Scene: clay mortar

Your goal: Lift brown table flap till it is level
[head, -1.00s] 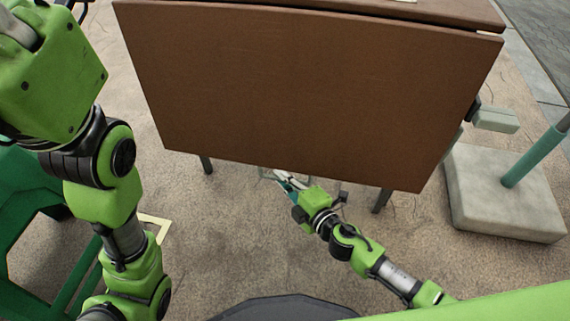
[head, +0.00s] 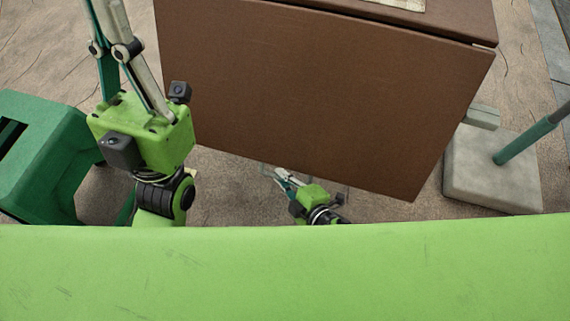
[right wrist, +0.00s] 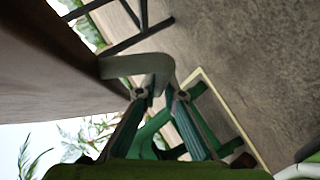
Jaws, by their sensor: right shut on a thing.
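The brown table flap (head: 320,95) hangs steeply down from the edge of the brown table top (head: 440,25), its broad face toward me. My right gripper (head: 281,175) is low, by the flap's bottom edge. In the right wrist view the flap (right wrist: 45,70) fills the left side, and a pale curved handle (right wrist: 130,66) juts from it. My right gripper (right wrist: 158,93) is shut on this handle's bent end. My left gripper (head: 116,40) points upward, left of the flap and apart from it. Its fingertips are cut off by the top edge.
A concrete block (head: 490,175) with a green pole (head: 525,140) stands on the right, by a pale bracket (head: 483,116). A dark green box-like object (head: 45,150) is on the left. A cream item (head: 408,4) lies on the table top. The ground between flap and box shows bare.

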